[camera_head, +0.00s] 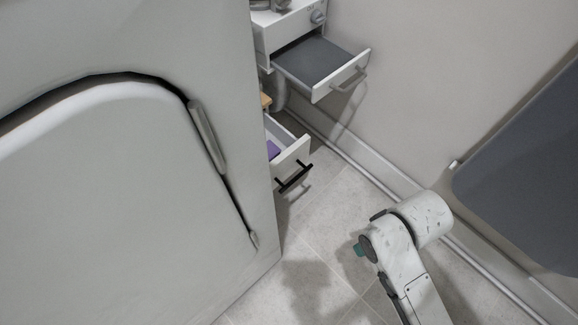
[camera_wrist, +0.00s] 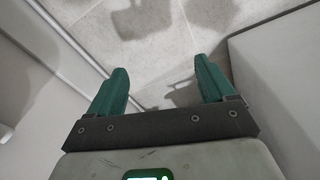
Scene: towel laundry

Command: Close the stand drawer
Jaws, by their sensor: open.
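A white drawer (camera_head: 291,153) with a black bar handle (camera_head: 295,178) stands open low down, partly hidden behind the large grey panel at left. Something purple (camera_head: 272,150) lies in it. Above it, a second white-fronted drawer or tray (camera_head: 318,68) with a grey inside and grey handle is also pulled out. I cannot tell for sure which one is the stand drawer. My gripper (camera_wrist: 162,80) shows in the wrist view with two green fingers apart and nothing between them, above floor tiles. In the head view my arm is at the lower right, apart from both drawers.
A large grey panel with a rounded door (camera_head: 90,190) fills the left of the head view. A dark grey board (camera_head: 530,170) is at right by the wall. Tiled floor (camera_head: 310,225) is clear between. In the wrist view, a pale flat-sided block (camera_wrist: 285,80) stands close at right.

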